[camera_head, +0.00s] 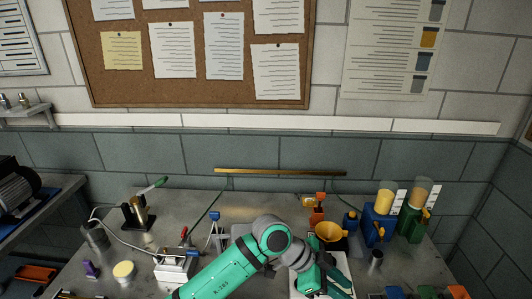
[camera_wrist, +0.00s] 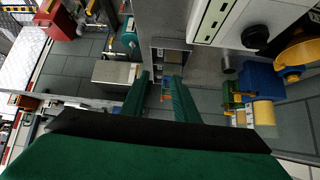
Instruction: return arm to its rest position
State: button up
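My green arm reaches up from the bottom of the head view and bends at the elbow. My gripper (camera_head: 332,281) is at the lower right of the worktable, over or beside a white item partly hidden beneath it. In the wrist view, the two green fingers of my gripper (camera_wrist: 160,84) stand apart with nothing visible held between them. Two tanks stand right of the gripper, one in a blue holder (camera_head: 376,231) and one in a green holder (camera_head: 409,229). They appear apart from the gripper.
The metal worktable (camera_head: 185,215) holds a yellow funnel (camera_head: 328,232), a dark cup (camera_head: 376,259), a white device (camera_head: 174,267) and a black stand (camera_head: 136,215). Colored bins line the lower right edge. A side bench (camera_head: 50,202) with a motor is at left.

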jog(key=w+d+r+n+t+h, duration=0.5)
jog(key=d+r+n+t+h, duration=0.35)
jog(key=d+t, duration=0.2)
jog(key=s+a+f+n+t+y, duration=0.2)
jog(key=s+a+f+n+y, duration=0.1)
jog(key=a+f+n+y, duration=0.1)
jog(key=s+a+f+n+t+y, duration=0.3)
jog(key=s+a+f+n+y, duration=0.1)
jog(key=f, duration=0.4)
jog(key=s+a+f+n+t+y, duration=0.3)
jog(key=a+f+n+y, duration=0.2)
jog(key=a+f+n, duration=0.1)
jog(key=shift+s+a+n+y, duration=0.15)
jog(key=shift+a+n+y, duration=0.15)
jog(key=shift+a, duration=0.25)
jog(key=s+a+f+m+y, duration=0.1)
jog(key=s+a, duration=0.3)
jog(key=s, duration=0.4)
jog(key=s+a+f+m+g+y, duration=0.1)
jog(key=s+a+f, duration=0.1)
jog(key=s+a, duration=0.3)
jog(key=s+a+f+m+g+y, duration=0.1)
jog(key=s+a, duration=0.4)
jog(key=s, duration=0.6)
jog(key=shift+s+a+f+y, duration=0.2)
jog(key=shift+a+y, duration=0.05)
jog(key=shift+y, duration=0.3)
jog(key=shift+d+m, duration=0.1)
jog(key=shift+m, duration=0.15)
